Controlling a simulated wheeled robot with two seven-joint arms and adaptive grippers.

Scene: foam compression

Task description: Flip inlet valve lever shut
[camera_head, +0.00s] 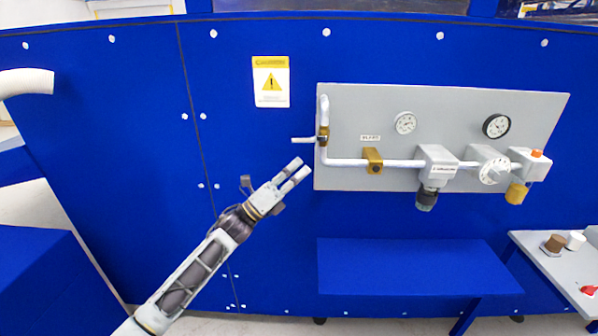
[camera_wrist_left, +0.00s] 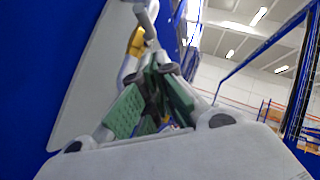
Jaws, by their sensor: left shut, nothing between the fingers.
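The inlet valve lever (camera_head: 303,140) is a pale bar sticking out to the left from a brass valve body (camera_head: 322,137) on the upright pipe at the panel's left edge. My left gripper (camera_head: 298,168) is just below the lever, pointing up and to the right, with a small gap in the picture. It is shut and empty. In the left wrist view the gripper's green-padded fingers (camera_wrist_left: 153,68) converge, with the brass valve (camera_wrist_left: 137,42) beyond their tips and a grey piece, likely the lever (camera_wrist_left: 148,14), above it. My right gripper is not in view.
The grey panel (camera_head: 350,110) carries a horizontal pipe (camera_head: 395,163), a brass bracket (camera_head: 373,160), two gauges (camera_head: 405,123) and grey valve units (camera_head: 436,163). A blue bench (camera_head: 400,268) stands below. A grey side table (camera_head: 565,270) with knobs is at right.

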